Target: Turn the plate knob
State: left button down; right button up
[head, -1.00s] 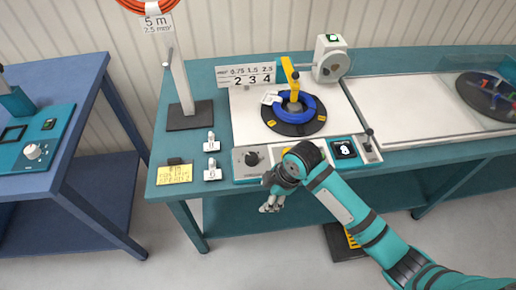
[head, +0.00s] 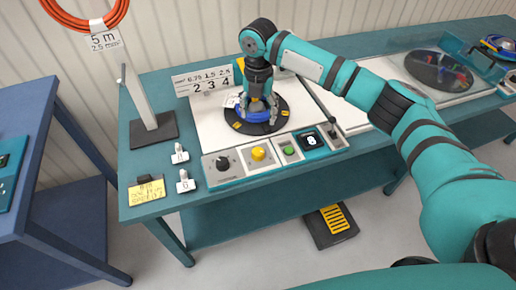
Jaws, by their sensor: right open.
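The round black plate (head: 246,127) with yellow marks lies on the white bench top. A blue cable coil (head: 262,116) sits on it, partly hidden by my gripper. My right gripper (head: 257,104) points down over the coil's middle with its fingers open; whether they touch anything is hard to tell. The control panel (head: 238,176) at the bench front carries a black knob (head: 223,163), a yellow knob (head: 258,153), a green button (head: 289,150) and a display (head: 310,140) reading 8. The gripper is behind and above these controls. My left gripper is out of view.
A number sign (head: 208,81) stands behind the plate. A post on a dark base (head: 153,133), two small tagged items (head: 185,182) and a yellow note (head: 147,191) are at left. A black lever (head: 322,107) leans right of the plate. A floor pedal (head: 331,225) lies below.

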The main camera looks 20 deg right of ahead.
aim_at(258, 151)
notch_tip(258, 151, down, 17)
jog(key=p, duration=0.2)
jog(key=shift+r+p, duration=0.15)
jog(key=shift+p, duration=0.25)
jog(key=c, duration=1.1)
